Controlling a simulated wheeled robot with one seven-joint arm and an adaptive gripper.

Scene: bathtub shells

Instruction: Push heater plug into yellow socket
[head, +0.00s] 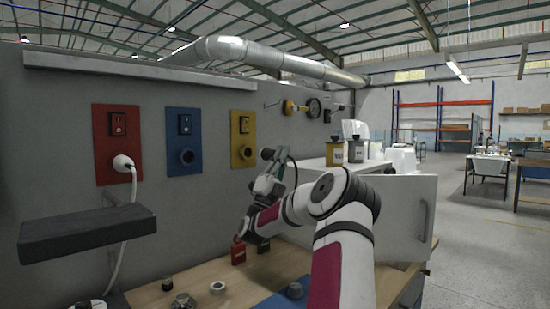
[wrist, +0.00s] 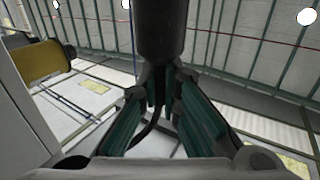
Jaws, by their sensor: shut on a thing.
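The yellow socket (head: 243,153) is a dark round outlet on a yellow wall panel (head: 243,127), with a switch above it. My gripper (head: 275,166) is just right of that panel in the head view. It is shut on a dark cylindrical plug (head: 267,154), which looks like the heater plug. In the wrist view the dark plug (wrist: 162,30) stands out beyond my fingers (wrist: 160,80), with a thin black cord below it. The plug looks apart from the socket; its exact distance from the wall is hard to tell.
A white plug (head: 123,162) with a white cord sits in the red panel's socket. The blue panel's socket (head: 187,157) is empty. A dark shelf (head: 85,232) juts out at left. A red bottle (head: 238,252) and small parts are on the wooden bench. Canisters (head: 356,150) stand behind my arm.

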